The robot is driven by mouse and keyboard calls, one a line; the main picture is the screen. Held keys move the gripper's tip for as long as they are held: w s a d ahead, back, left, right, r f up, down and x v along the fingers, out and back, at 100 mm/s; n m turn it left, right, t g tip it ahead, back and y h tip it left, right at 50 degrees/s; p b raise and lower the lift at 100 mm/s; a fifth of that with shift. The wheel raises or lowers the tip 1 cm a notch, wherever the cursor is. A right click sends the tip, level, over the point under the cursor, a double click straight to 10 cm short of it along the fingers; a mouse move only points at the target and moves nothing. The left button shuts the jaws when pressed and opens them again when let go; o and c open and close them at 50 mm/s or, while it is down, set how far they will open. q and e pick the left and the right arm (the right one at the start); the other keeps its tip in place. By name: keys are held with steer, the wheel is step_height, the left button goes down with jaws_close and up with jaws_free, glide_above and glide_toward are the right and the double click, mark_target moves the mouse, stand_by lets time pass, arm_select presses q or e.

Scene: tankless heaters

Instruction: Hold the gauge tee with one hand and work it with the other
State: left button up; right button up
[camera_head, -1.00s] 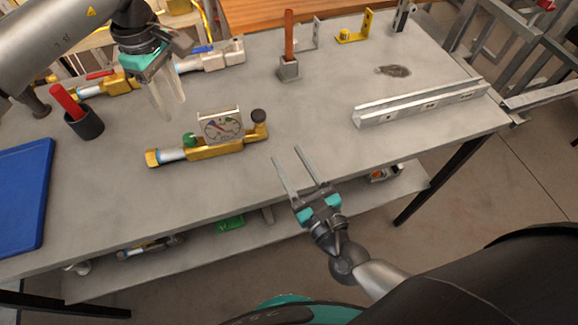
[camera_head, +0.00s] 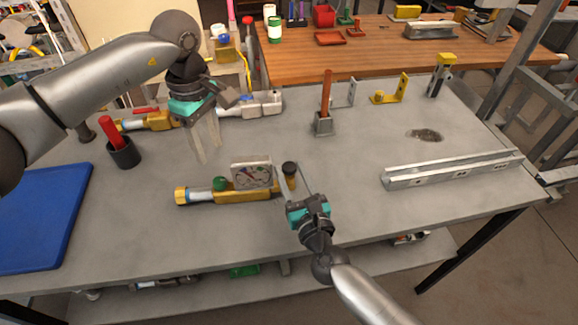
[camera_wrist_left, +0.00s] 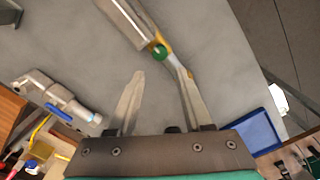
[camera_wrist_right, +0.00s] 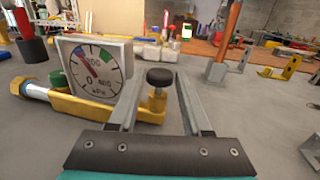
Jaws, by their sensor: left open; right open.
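The gauge tee (camera_head: 240,192) lies on the grey workbench, a brass body with a square dial gauge, a green knob, a dark knob at its right end and a brass nut at its left. The right wrist view shows its dial (camera_wrist_right: 92,72) up close. My right gripper (camera_head: 284,174) is open, its fingers on either side of the dark-knobbed end (camera_wrist_right: 158,90); I cannot tell whether they touch it. My left gripper (camera_head: 206,158) is open and empty, above and behind the tee. The left wrist view shows the green knob (camera_wrist_left: 159,52) beyond its fingers.
A red-handled tool stands in a dark cup (camera_head: 124,153) at left, near a blue mat (camera_head: 45,215). Other valve fittings (camera_head: 250,104) lie behind. A wooden handle stands in a grey block (camera_head: 324,124). A metal channel (camera_head: 450,170) lies right. The bench front left of centre is clear.

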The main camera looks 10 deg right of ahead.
steer(key=shift+w+a, duration=0.2)
steer(key=shift+w, duration=0.8)
steer(key=shift+c, duration=0.3)
jaws_close()
stand_by(0.5)
